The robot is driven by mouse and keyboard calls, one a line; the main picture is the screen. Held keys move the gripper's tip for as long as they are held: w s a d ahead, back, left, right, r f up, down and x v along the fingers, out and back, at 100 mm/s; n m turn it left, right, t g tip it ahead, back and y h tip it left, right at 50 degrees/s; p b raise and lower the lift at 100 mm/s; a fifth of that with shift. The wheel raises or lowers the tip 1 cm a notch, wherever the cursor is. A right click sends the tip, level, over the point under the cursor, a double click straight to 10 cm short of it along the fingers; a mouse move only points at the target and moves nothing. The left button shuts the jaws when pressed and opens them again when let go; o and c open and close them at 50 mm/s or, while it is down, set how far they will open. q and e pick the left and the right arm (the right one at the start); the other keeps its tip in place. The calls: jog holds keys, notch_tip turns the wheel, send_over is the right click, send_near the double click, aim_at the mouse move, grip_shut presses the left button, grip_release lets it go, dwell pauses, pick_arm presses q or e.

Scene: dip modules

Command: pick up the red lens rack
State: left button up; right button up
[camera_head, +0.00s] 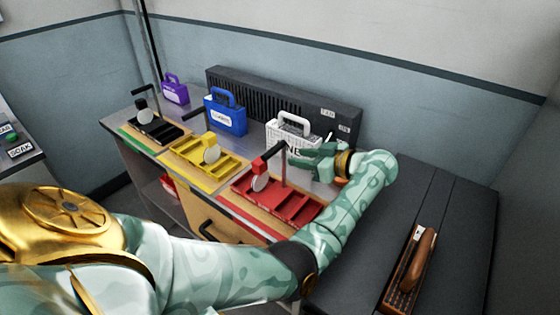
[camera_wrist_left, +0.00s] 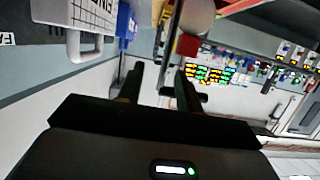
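The red lens rack (camera_head: 300,208) is a red slotted tray on the bench's right part, with an upright rod, a black top handle and a round pale lens at its left end. My left gripper (camera_head: 302,156) is above and behind the tray, close to the rod, with its fingers pointing left. In the left wrist view the two dark fingers (camera_wrist_left: 158,88) stand apart. The rod and a red block (camera_wrist_left: 187,45) show near and beyond them; I cannot tell whether the rod lies between the fingers. My right gripper is not in view.
A yellow rack (camera_head: 205,160) and a black rack (camera_head: 155,130) stand to the left. A white case (camera_head: 285,128), blue case (camera_head: 226,115) and purple case (camera_head: 174,90) stand behind. A dark ribbed unit (camera_head: 270,95) backs the bench. A brown-handled brush (camera_head: 412,265) lies on the dark surface right.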

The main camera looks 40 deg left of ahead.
pick_arm(q)
jog(key=x, duration=0.4)
jog(key=b+x, duration=0.1)
jog(key=shift+s+a+r, duration=0.25)
jog(key=shift+s+a, duration=0.15)
jog(key=shift+a, duration=0.05)
grip_shut()
dwell(0.9)
